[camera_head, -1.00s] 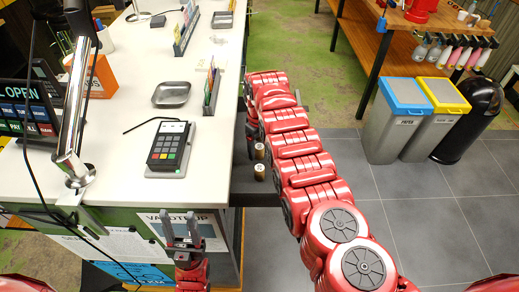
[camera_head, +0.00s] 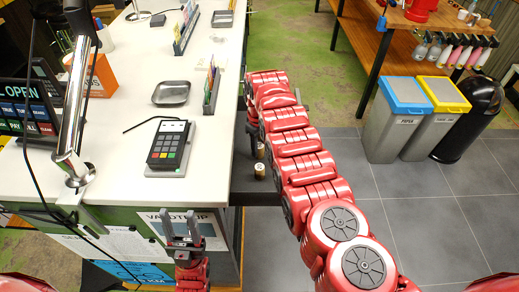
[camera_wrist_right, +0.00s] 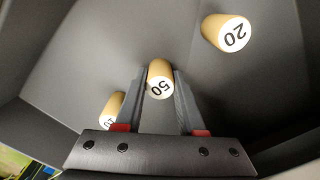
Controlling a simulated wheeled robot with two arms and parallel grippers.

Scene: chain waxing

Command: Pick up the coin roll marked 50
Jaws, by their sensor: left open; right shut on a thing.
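The coin roll marked 50 (camera_wrist_right: 159,84) is a tan cylinder with a white end, seen in the right wrist view. My right gripper (camera_wrist_right: 160,75) is shut on it, one finger on each side. A roll marked 20 (camera_wrist_right: 225,33) stands apart at the upper right. A roll marked 10 (camera_wrist_right: 112,108) is partly hidden behind the left finger. In the head view two small coin rolls (camera_head: 260,171) show beside the counter edge; their marks are unreadable, and my right gripper is mostly hidden by its arm. My left gripper (camera_head: 182,225) is open and empty in front of the counter.
The rolls are in a dark grey tray or drawer (camera_wrist_right: 75,55) with raised walls. The white counter (camera_head: 115,185) holds a card terminal (camera_head: 168,148) and a metal dish (camera_head: 171,93). Bins (camera_head: 398,120) stand on the right; grey floor is clear before them.

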